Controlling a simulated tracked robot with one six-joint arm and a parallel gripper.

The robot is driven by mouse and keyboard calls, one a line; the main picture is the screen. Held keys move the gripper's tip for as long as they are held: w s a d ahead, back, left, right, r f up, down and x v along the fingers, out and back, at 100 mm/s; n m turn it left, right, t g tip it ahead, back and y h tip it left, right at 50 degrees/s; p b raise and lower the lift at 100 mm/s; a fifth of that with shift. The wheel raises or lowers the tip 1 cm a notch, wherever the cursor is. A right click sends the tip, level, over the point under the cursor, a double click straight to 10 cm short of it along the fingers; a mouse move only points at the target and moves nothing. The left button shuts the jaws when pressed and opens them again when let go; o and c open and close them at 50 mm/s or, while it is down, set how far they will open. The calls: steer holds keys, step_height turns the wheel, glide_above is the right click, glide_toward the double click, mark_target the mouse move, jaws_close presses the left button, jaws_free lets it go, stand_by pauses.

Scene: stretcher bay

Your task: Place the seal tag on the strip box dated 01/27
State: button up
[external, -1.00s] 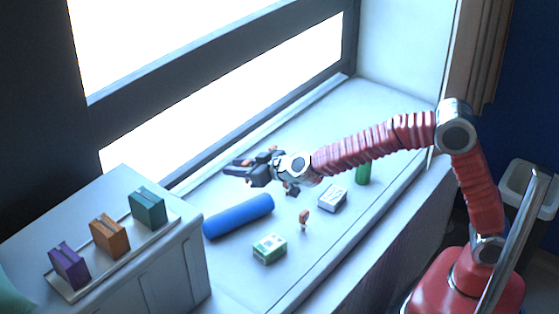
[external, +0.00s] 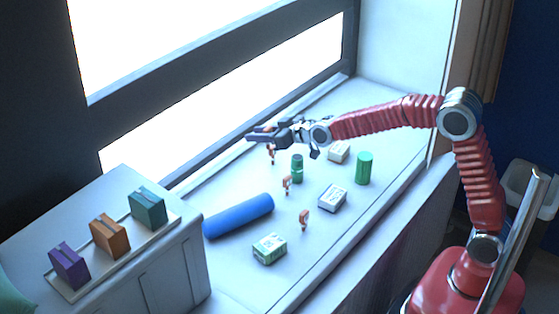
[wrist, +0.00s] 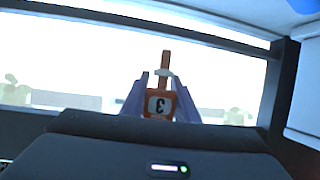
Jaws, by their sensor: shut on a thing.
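My gripper (external: 254,136) is shut on an orange-brown seal tag (wrist: 160,104), held above the sill near the window. In the wrist view the tag stands between the two fingers, with a dark "3" on a pale face and a narrow stem upward. Small boxes lie on the sill: a green-and-white one (external: 269,249) in front, a white one (external: 333,198) at the middle and another pale one (external: 339,152) farther back. Their dates are too small to read, so I cannot tell which says 01/27. My gripper is apart from all of them.
Similar small orange-brown tags (external: 304,218) stand on the sill. A blue roll (external: 239,216), a green cylinder (external: 364,168) and a small green bottle (external: 297,168) are there too. Purple, orange and teal boxes stand on a tray (external: 76,294) on the left cabinet.

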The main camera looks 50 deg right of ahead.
steer(key=d, duration=0.2)
steer(key=m+h, duration=0.1)
glide_above(339, 151)
steer(key=w+d, duration=0.2)
steer(key=w, duration=0.3)
step_height(339, 151, down, 5)
steer(key=shift+s+r, duration=0.1)
step_height(339, 151, down, 6)
steer(key=shift+f, duration=0.2)
steer(key=shift+f, duration=1.8)
